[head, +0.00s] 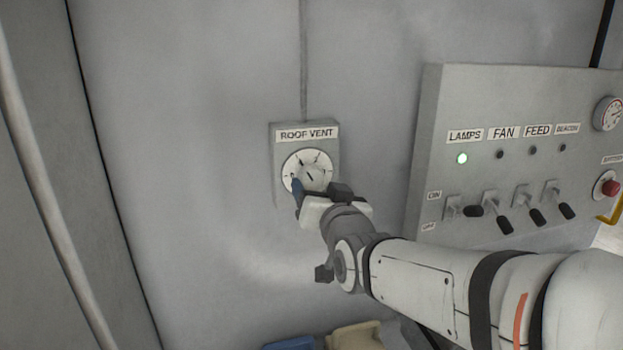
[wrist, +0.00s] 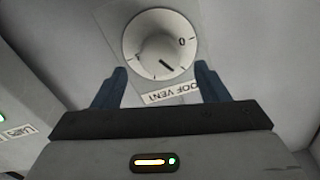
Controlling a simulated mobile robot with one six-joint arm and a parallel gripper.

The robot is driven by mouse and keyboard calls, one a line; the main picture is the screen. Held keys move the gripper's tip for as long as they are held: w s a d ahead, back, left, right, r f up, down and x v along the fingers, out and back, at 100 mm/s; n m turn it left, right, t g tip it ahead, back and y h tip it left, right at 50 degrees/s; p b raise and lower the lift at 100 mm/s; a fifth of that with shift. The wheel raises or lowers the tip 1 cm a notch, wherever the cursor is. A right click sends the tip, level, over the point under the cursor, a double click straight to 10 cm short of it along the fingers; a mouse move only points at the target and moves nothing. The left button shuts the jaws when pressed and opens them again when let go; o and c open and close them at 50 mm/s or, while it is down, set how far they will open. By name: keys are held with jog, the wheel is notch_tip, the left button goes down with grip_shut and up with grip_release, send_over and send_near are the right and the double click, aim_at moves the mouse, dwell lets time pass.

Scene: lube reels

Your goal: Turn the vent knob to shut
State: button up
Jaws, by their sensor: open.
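The vent knob (head: 309,168) is a round pale dial on a grey plate labelled ROOF VENT (head: 306,134), fixed to the wall. My gripper (head: 302,184) is at the knob's lower edge in the head view. In the wrist view its open blue fingers (wrist: 161,70) stand apart, one on each side below the knob, with nothing between them. I cannot tell whether they touch the dial.
A grey switch panel (head: 432,150) stands at the right with several toggles, a lit green LAMPS light (head: 462,158), a gauge (head: 608,113) and a red knob (head: 610,188). Blue (head: 290,344) and tan (head: 354,337) objects lie low below my arm. The wall left of the vent is clear.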

aim_at(313, 181)
jog(key=shift+p+x, duration=0.65)
jog(key=shift+x, duration=1.95)
jog(key=shift+c, duration=0.5)
